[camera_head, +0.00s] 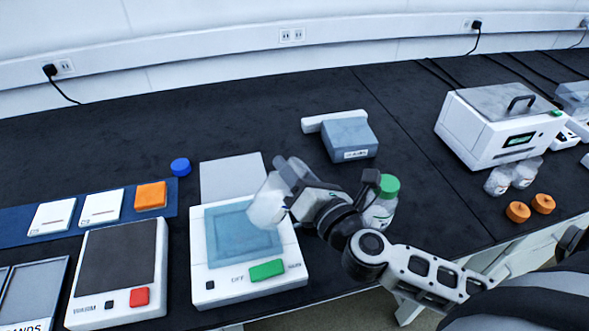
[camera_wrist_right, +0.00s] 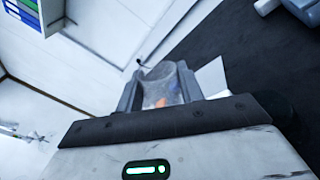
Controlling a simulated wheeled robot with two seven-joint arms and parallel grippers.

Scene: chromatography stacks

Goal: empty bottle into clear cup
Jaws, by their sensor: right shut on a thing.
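My right gripper (camera_head: 288,188) is shut on a translucent bottle (camera_head: 266,206) and holds it tilted over the right-hand white device with a pale blue top plate (camera_head: 232,234). In the right wrist view the clear bottle (camera_wrist_right: 160,84) sits between the two fingers, with orange and blue tints showing through it. No cap shows on it. A blue cap (camera_head: 180,167) lies on the bench to the left. I cannot make out a separate clear cup; the gripper and bottle cover part of the device. My left gripper is not in view.
A green-capped bottle (camera_head: 386,186) stands close behind my right wrist. A grey device (camera_head: 348,138) lies farther back. A dark-topped device (camera_head: 118,262) is at left. A white instrument (camera_head: 500,124), clear bottles (camera_head: 497,181) and orange caps (camera_head: 518,212) are at right.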

